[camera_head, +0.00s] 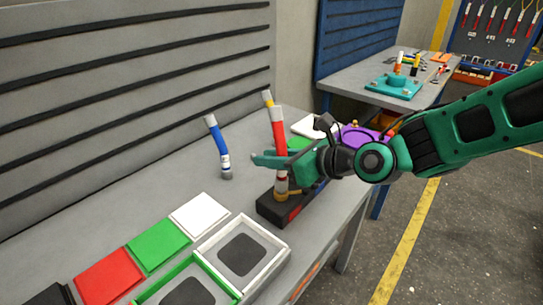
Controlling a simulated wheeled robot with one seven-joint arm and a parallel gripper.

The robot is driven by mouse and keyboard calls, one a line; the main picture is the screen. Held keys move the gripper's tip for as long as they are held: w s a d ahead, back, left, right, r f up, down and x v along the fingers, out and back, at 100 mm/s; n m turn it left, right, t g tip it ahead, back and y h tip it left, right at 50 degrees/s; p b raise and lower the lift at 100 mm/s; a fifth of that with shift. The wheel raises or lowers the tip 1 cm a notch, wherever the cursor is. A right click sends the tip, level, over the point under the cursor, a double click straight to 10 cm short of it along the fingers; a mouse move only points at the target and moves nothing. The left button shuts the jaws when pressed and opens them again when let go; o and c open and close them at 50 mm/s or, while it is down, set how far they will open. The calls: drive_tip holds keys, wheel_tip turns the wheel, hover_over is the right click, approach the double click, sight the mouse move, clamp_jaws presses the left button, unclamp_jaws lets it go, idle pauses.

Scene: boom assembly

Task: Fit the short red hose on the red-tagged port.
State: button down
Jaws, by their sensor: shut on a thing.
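The short red hose (279,133) is nearly upright, with a pale cap at its top and a grey-and-white collar low down. My gripper (272,160) is shut on it at mid-length, coming from the right. A dark block (270,208) near the table's front edge carries a brass-coloured port (281,196) and a red tag (295,212) on its front. The hose's lower end is in line with the port and looks to meet it; I cannot tell whether it is seated. The fingers hide part of the hose.
A blue hose (219,145) stands left of my gripper, and a yellow-topped hose (268,98) shows behind. Coloured panels (153,244) and a white-rimmed tray (277,258) lie at front left. A purple object (362,134) is partly behind my arm. The grey tabletop (170,185) is clear by the wall.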

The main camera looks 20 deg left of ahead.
drive_tip(key=shift+f, duration=0.35)
drive_tip(key=c, duration=1.5)
unclamp_jaws()
drive_tip(key=shift+d, duration=0.15)
drive_tip(key=v, duration=1)
drive_tip(key=d+f+n+h, duration=0.4)
drive_tip(key=d+n+h, duration=0.1)
drive_tip(key=d, duration=1)
drive_tip(key=d+f+n+h, duration=0.4)
drive_tip(key=d+n+h, duration=0.1)
drive_tip(key=d, duration=1.1)
drive_tip(key=s+d+n+g+h, duration=0.1)
drive_tip(key=s+d+n, duration=0.1)
drive_tip(key=s+d, duration=0.4)
drive_tip(key=s+d+n+g, duration=0.2)
drive_tip(key=s+d, duration=0.4)
drive_tip(key=s+d+n+g+h, duration=0.1)
drive_tip(key=s+d+n, duration=0.1)
drive_tip(key=s+d, duration=0.4)
drive_tip(key=shift+s+d+r+g+h, duration=0.25)
drive_tip(key=shift+s+d+g+h, duration=0.05)
drive_tip(key=shift+s+d, duration=0.1)
